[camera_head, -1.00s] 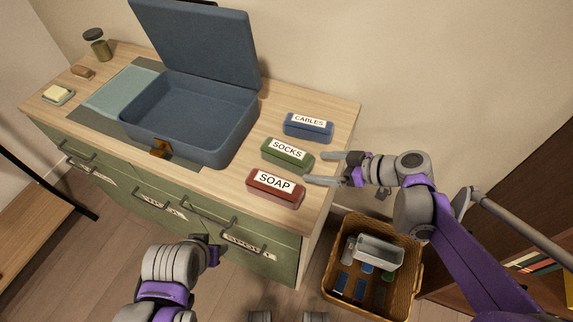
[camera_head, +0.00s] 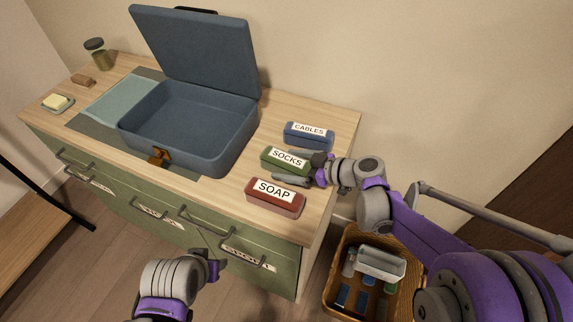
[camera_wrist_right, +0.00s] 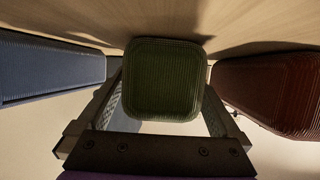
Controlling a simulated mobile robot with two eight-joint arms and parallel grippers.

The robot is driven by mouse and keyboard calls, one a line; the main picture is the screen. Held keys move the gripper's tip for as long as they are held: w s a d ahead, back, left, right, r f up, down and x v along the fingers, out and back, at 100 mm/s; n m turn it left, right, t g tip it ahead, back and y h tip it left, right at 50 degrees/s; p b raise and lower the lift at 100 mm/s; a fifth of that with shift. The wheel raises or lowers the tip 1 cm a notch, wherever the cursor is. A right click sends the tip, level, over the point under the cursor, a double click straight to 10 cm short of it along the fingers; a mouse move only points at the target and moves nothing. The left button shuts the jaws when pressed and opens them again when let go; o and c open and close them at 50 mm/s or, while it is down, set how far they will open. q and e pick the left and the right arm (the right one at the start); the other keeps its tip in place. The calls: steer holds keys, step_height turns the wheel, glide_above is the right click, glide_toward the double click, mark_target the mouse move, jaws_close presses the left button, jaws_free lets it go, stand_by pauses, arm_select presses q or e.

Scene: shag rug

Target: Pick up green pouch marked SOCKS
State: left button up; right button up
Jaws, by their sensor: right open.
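The green pouch marked SOCKS (camera_head: 285,160) lies on the wooden dresser top, between the blue CABLES pouch and the red SOAP pouch. My right gripper (camera_head: 298,167) is open, with one finger on each side of the green pouch's right end. In the right wrist view the end of the green pouch (camera_wrist_right: 165,80) sits between the two fingers (camera_wrist_right: 165,100). Whether the fingers touch it I cannot tell. My left gripper (camera_head: 207,262) is low in front of the dresser; its jaws are not clear.
The blue CABLES pouch (camera_head: 309,135) and the red SOAP pouch (camera_head: 275,198) lie close on either side of my right fingers. An open blue case (camera_head: 205,160) stands to the left. A wicker basket (camera_head: 337,270) with several items is on the floor.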

steer(key=shift+w+a+f, duration=0.25)
steer(key=shift+a, duration=0.25)
steer(key=c, duration=1.5)
steer(key=shift+r, duration=0.1)
